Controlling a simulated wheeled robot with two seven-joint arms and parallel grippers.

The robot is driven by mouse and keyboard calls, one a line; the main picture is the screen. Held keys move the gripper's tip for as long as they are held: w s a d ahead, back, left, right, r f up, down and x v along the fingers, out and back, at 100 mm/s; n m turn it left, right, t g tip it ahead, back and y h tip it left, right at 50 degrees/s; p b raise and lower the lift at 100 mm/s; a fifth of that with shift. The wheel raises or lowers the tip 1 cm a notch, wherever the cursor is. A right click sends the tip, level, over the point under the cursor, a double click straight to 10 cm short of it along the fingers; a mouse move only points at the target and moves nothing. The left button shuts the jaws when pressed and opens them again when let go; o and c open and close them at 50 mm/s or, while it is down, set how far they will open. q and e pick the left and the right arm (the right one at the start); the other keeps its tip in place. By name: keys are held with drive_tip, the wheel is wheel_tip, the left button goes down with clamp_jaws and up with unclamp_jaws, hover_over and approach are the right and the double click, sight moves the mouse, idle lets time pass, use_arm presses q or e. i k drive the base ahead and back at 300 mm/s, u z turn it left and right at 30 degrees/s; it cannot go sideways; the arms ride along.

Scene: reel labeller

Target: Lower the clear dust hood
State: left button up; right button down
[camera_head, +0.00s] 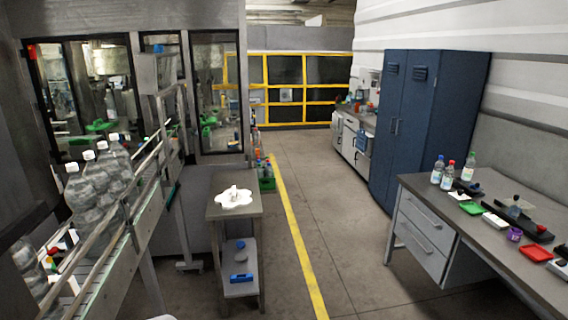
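I cannot clearly make out the clear dust hood. On the grey bench (445,200) at the right stands a long dark device (535,232). A small greyish, perhaps see-through piece (514,208) stands up at its left part; it is too small to tell whether this is the hood or how it is hinged. Neither of my grippers is in view.
The bench also holds several bottles (447,176), a green tray (472,208), a red tray (536,253) and a purple cup (514,234). A small cart (248,212) and a bottle conveyor (112,262) stand left. The floor (350,240) between is clear.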

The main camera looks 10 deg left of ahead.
sight(160, 68)
drive_tip(key=i, duration=3.65)
drive_tip(key=u, duration=3.4)
